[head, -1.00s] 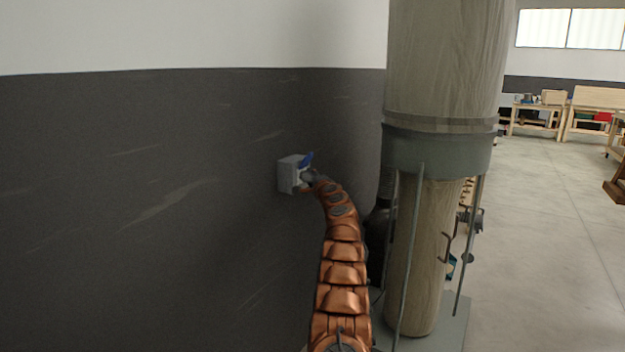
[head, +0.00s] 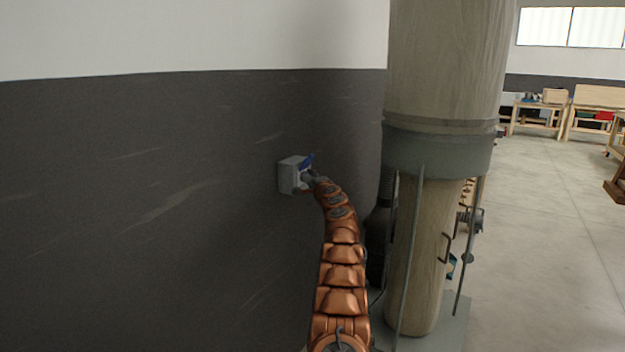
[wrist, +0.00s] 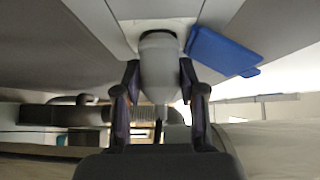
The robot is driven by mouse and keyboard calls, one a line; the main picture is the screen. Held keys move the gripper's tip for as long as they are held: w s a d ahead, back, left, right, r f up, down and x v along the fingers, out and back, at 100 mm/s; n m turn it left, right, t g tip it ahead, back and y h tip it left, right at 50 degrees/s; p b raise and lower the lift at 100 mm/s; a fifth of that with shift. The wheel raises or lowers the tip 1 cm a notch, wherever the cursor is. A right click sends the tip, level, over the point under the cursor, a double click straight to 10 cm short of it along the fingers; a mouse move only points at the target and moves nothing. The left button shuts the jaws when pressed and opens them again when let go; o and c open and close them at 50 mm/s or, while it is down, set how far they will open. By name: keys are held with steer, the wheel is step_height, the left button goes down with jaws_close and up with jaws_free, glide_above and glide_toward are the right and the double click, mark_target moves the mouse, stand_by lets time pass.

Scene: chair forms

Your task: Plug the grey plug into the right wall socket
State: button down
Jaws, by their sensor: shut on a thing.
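The wall socket (head: 288,176) is a grey box on the dark wall, with a blue lid (head: 307,161) swung open. In the wrist view, its pale face (wrist: 120,8) is at the top and the blue lid (wrist: 225,52) hangs at the right. My gripper (wrist: 159,72) is shut on the grey plug (wrist: 159,60), one finger on each side. The plug points at the socket, and its front end meets the opening in the face. How deep it sits is hidden. In the head view, my gripper (head: 310,178) is at the socket and the plug is hard to make out.
A thick wooden column with a grey collar (head: 438,150) stands close to the right of my arm. A dark object (head: 380,235) stands between the column and the wall. Workbenches (head: 540,112) are far off at the back right, beyond open floor.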

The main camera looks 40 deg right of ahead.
steer(key=shift+w+a+r+p, duration=0.1)
steer(key=shift+w+a+p, duration=0.4)
steer(key=shift+p, duration=0.05)
steer(key=shift+w, duration=0.15)
stand_by(0.7)
steer(key=c, duration=0.6)
jaws_free()
steer(key=shift+d, duration=0.15)
steer(key=shift+s, duration=0.25)
steer(key=shift+s, duration=0.3)
steer(key=shift+v, duration=3.35)
